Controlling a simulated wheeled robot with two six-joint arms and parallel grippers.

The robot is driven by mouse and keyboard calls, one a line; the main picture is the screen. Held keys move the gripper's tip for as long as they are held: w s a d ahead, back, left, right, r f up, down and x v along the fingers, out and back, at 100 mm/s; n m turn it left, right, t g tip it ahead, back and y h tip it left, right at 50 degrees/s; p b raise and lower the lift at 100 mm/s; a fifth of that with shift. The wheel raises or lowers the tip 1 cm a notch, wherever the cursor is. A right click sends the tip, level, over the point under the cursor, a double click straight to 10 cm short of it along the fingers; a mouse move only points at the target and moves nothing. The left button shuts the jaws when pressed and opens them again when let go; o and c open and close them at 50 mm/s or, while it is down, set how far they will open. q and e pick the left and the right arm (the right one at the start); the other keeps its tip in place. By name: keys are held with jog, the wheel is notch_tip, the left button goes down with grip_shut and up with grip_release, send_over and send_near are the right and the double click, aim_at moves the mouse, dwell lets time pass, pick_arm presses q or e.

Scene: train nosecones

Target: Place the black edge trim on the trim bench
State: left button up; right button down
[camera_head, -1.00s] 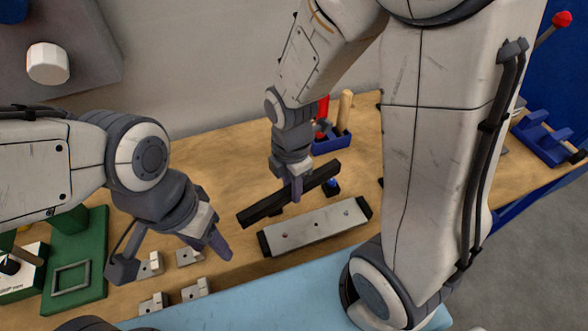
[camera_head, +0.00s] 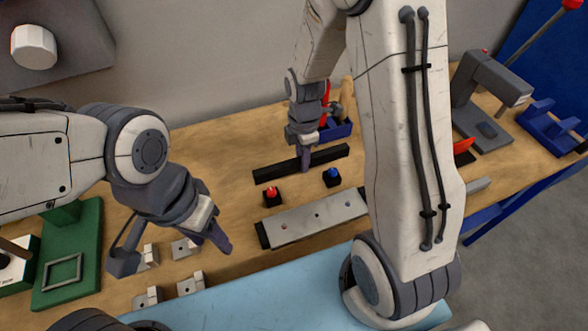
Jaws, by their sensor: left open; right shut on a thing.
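The black edge trim (camera_head: 330,155) is a long black bar, lying slightly slanted near the back of the wooden bench top (camera_head: 240,140). My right gripper (camera_head: 305,164) points down and is shut on the trim near its middle. I cannot tell whether the trim touches the bench top or is just above it. My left gripper (camera_head: 217,236) is open and empty, hanging above the front left of the bench beside small metal blocks.
A red button (camera_head: 271,195) and a blue button (camera_head: 332,177) stand in front of the trim. A grey plate with black ends (camera_head: 312,215) lies nearer me. A green fixture (camera_head: 80,250) is at left. A blue tool holder (camera_head: 338,131) stands behind the trim.

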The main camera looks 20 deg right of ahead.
aim_at(293, 180)
jog(key=shift+w+a+f, duration=0.1)
jog(key=shift+a+f, duration=0.2)
jog(key=shift+a, duration=0.25)
jog(key=shift+w+a+f, duration=0.1)
jog(key=shift+a+f, duration=0.15)
jog(key=shift+a, duration=0.25)
jog(key=shift+a+f, duration=0.1)
jog(key=shift+f, duration=0.2)
notch_tip(293, 180, down, 3)
jog(key=shift+f+p, duration=0.1)
jog(key=shift+p, duration=0.4)
jog(key=shift+f, duration=0.2)
jog(key=shift+f, duration=0.2)
jog(key=c, duration=0.7)
grip_release()
